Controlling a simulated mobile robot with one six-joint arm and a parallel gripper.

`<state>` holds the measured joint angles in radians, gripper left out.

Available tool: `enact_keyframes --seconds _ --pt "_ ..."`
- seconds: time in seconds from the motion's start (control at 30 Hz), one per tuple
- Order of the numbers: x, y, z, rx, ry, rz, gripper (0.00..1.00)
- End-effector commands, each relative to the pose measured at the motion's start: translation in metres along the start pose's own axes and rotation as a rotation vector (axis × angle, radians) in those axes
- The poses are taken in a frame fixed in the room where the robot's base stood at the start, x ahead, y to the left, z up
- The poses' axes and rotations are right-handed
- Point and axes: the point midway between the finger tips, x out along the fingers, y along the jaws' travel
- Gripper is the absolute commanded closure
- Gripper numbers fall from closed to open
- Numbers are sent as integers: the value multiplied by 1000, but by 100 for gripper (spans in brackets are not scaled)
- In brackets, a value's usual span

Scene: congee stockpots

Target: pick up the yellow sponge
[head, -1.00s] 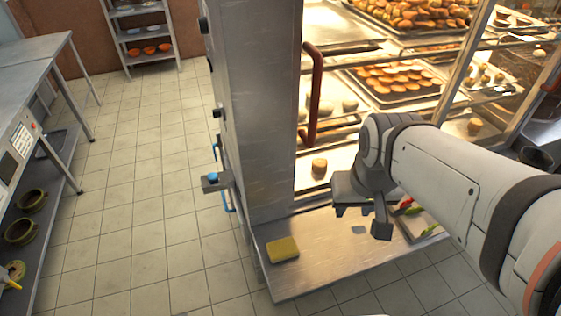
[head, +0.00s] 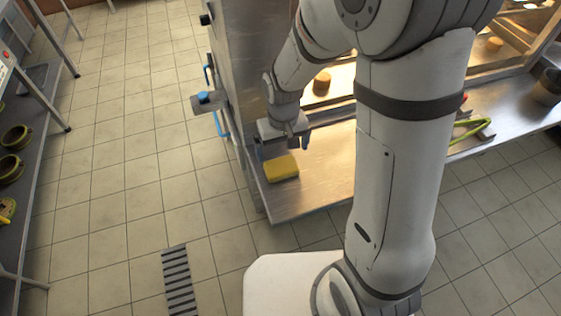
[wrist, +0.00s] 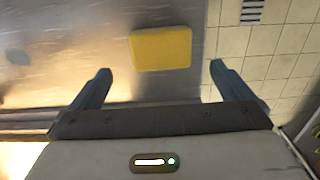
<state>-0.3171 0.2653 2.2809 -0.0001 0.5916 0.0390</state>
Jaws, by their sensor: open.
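The yellow sponge (head: 281,168) lies flat on the metal shelf, close to its left front corner. My gripper (head: 288,143) is just behind and above it in the head view. In the wrist view the sponge (wrist: 160,48) sits ahead of the open fingers, roughly centred between their tips. The gripper (wrist: 160,75) is open and empty, with the fingers on either side and apart from the sponge.
The metal shelf (head: 320,190) ends at an edge just left of the sponge, with tiled floor below. A steel cabinet side (head: 246,75) rises behind. A round brown item (head: 322,82) stands farther back. Green tongs (head: 470,130) lie to the right.

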Motion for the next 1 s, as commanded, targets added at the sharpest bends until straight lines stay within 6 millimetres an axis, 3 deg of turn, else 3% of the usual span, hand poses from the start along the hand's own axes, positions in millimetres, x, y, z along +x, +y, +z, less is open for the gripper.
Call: enact_keyframes --seconds 0.6,0.93,1.0 --pt "78 -1 -6 -4 -7 0 0" --pt "84 0 -6 -3 -4 0 0" --pt "84 0 -6 -3 -4 0 6"
